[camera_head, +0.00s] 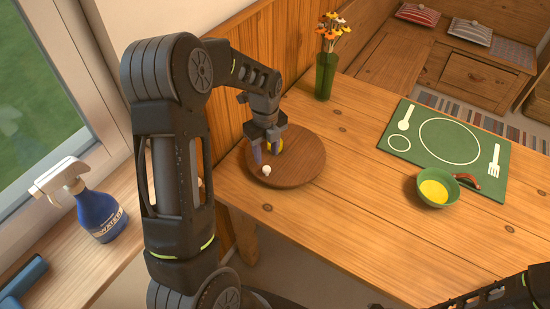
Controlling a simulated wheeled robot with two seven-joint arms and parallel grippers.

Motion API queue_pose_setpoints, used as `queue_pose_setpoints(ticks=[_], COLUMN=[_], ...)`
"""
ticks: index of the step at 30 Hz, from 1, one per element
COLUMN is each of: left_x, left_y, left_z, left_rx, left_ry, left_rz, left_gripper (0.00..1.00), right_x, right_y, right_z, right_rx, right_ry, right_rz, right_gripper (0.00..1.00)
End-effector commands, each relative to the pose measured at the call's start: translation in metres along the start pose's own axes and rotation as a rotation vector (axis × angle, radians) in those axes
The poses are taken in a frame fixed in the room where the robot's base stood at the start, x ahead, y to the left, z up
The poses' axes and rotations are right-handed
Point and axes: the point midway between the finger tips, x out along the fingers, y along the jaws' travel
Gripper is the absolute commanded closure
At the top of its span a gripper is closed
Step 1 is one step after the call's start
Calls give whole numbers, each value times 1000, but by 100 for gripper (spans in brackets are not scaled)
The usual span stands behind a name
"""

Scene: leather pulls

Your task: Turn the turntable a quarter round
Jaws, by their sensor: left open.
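The turntable (308,163) is a round brown wooden disc lying on the wooden table near its left edge. A small white knob or ball (266,170) sits on the disc toward its front left. My left gripper (265,152) is open and points down over the left part of the disc, just behind the white ball. I cannot tell whether its fingertips touch the disc. My right gripper is out of view; only part of my right arm shows at the bottom right.
A green vase (326,77) with flowers stands behind the turntable. A green mat (477,157) with printed cutlery lies at the right, with a green pan (437,188) holding something yellow at its front edge. A spray bottle (98,214) stands on the sill. The table's front middle is clear.

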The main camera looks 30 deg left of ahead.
Motion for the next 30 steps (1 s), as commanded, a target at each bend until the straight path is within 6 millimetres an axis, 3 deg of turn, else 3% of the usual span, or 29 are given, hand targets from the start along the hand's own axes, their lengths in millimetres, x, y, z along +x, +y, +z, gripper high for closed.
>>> queue_pose_setpoints(ticks=[14,24,30], left_x=[8,57,76], left_y=[0,1,0], left_z=[0,-1,-1], left_rx=[-1,-2,-2], left_ry=[2,2,1], left_rz=[1,4,0], left_gripper=[58,58,58], right_x=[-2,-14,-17], right_y=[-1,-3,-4], right_z=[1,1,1], right_rx=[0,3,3], right_ry=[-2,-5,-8], right_rz=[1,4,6], right_gripper=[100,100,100])
